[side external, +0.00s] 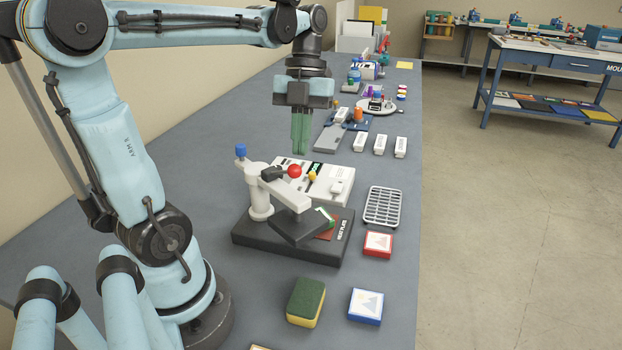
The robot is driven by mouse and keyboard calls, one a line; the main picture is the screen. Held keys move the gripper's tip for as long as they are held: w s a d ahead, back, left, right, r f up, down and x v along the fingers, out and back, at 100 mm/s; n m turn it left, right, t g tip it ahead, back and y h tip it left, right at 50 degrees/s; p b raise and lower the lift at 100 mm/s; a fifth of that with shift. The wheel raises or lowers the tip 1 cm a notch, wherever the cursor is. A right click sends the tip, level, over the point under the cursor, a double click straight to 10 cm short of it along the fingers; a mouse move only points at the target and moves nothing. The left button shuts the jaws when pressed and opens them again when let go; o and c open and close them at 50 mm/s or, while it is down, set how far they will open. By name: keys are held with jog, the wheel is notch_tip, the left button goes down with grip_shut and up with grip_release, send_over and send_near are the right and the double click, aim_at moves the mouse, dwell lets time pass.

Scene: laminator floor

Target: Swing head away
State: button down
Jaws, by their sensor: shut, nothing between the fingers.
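A small heat press stands on the bench on a dark base (245,240) marked "HEAT PLATE". Its white post with a blue knob (240,151) carries a white swing arm (283,190). A dark flat head (297,227) hangs at the arm's end, over the plate. A dark lever with a red ball (294,171) sits on the arm. A reddish-brown and green piece (326,233) shows partly from under the head; the rest is hidden. My gripper (300,152) points down with its green fingers together, empty, above and behind the red ball, apart from the press.
A white panel (340,172) lies behind the press. A wire rack (383,206), a red-edged tile (377,244), a blue-edged tile (365,306) and a green-yellow sponge (306,301) lie to the right and front. Several white blocks (380,144) stand farther back.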

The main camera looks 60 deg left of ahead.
jog(key=shift+s+d+f, duration=0.15)
jog(key=shift+s+d, duration=0.4)
jog(key=shift+d, duration=0.1)
jog(key=shift+s+d, duration=0.1)
jog(key=shift+s, duration=0.1)
jog(key=shift+s+d, duration=0.25)
jog(key=shift+s, duration=0.45)
jog(key=shift+s+d, duration=0.25)
jog(key=shift+s, duration=0.45)
jog(key=shift+s+a, duration=0.15)
jog(key=shift+s, duration=2.2)
